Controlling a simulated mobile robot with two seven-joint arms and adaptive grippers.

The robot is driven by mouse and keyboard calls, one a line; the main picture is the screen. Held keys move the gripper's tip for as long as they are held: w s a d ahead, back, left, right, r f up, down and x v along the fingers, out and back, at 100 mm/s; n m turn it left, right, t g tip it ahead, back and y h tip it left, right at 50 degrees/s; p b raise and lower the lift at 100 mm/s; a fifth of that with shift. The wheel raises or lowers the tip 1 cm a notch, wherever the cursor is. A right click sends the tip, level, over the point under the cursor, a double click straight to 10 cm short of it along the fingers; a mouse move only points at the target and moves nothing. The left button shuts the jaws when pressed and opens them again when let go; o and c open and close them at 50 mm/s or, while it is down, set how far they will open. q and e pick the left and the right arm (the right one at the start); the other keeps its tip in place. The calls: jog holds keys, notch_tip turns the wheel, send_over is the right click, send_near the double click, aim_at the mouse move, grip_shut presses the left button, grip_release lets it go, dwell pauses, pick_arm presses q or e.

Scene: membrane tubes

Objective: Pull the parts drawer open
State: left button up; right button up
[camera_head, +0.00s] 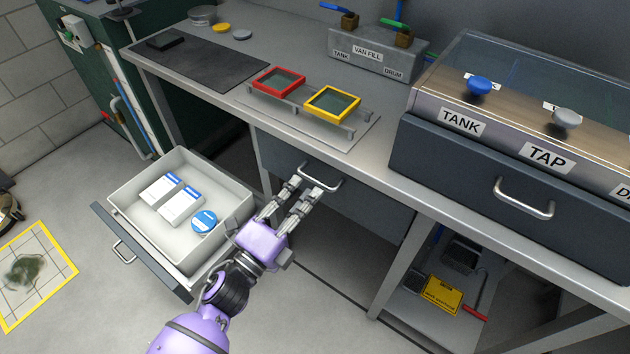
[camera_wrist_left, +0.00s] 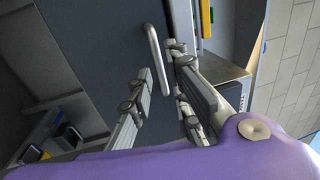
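A closed dark grey drawer (camera_head: 268,158) sits under the bench, with a silver bar handle (camera_head: 322,184) on its front. In the left wrist view the handle (camera_wrist_left: 156,55) runs up and down against the dark drawer front (camera_wrist_left: 95,50). My left gripper (camera_head: 303,188) is at this handle, fingers apart, with the handle showing between the fingertips (camera_wrist_left: 160,68). I cannot tell whether a finger touches it. To the left, another drawer (camera_head: 236,196) stands pulled out, holding white-and-blue boxes (camera_head: 181,206) and a blue round tub (camera_head: 204,221). My right gripper is not in view.
The bench top carries a red frame (camera_head: 278,82) and a yellow frame (camera_head: 332,103) on a rack. A drawer with another handle (camera_head: 524,200) is at the right. A lower shelf holds a yellow sign (camera_head: 438,295).

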aim_at(315, 179)
pick_arm(q)
jog(key=shift+x, duration=2.3)
grip_shut()
